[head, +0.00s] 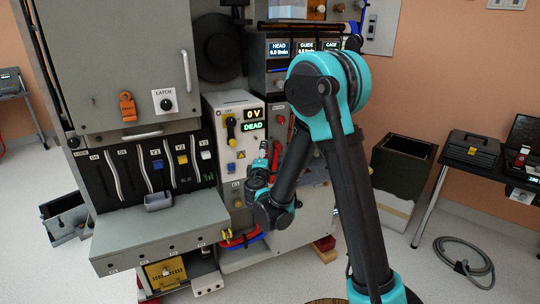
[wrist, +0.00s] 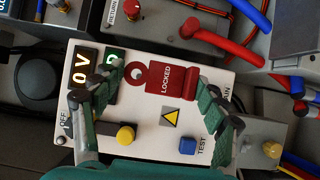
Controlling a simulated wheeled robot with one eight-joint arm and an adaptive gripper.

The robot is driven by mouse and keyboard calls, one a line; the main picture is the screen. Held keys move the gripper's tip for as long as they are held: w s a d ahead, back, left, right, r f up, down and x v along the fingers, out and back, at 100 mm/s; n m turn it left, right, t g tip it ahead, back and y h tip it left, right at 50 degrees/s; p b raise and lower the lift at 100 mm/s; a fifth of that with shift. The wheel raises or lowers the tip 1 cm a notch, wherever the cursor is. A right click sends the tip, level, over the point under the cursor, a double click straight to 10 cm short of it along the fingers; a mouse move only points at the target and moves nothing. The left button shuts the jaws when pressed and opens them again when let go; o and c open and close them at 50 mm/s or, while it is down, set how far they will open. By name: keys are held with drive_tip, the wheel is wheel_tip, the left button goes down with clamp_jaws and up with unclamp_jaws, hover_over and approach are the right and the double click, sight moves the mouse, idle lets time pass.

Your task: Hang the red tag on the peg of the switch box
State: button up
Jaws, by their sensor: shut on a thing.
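The red tag (wrist: 172,79), lettered LOCKED, lies between the two green fingers of my gripper (wrist: 160,84) in the wrist view. My gripper is shut on it, and its round eyelet end points left. The switch box (head: 241,112) is the pale panel with 0 V and DEAD displays; its face (wrist: 205,151) fills the middle of the wrist view behind the tag. Something light shows through the eyelet; I cannot tell whether it is the peg. In the head view my gripper (head: 262,158) is in front of the box's right side, and the tag is not clear there.
The box carries a yellow-ended switch handle (wrist: 125,135) and a blue TEST button (wrist: 188,146). Red hoses (wrist: 224,47) and a blue hose (wrist: 255,14) run close beside it. A grey ledge (head: 160,233) juts out at the left of the head view.

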sight(257, 142)
idle(0.4)
drive_tip(key=shift+w+a, duration=0.45)
drive_tip(key=shift+w, duration=0.35)
drive_tip(key=shift+w+a, duration=0.4)
drive_tip(key=shift+w, duration=0.45)
drive_tip(key=shift+w+a, duration=0.45)
drive_tip(key=shift+w, duration=0.35)
drive_tip(key=shift+w+a, duration=0.35)
drive_tip(key=shift+w, duration=0.25)
drive_tip(key=shift+w+a, duration=0.3)
drive_tip(key=shift+w, duration=0.3)
drive_tip(key=o, duration=1.4)
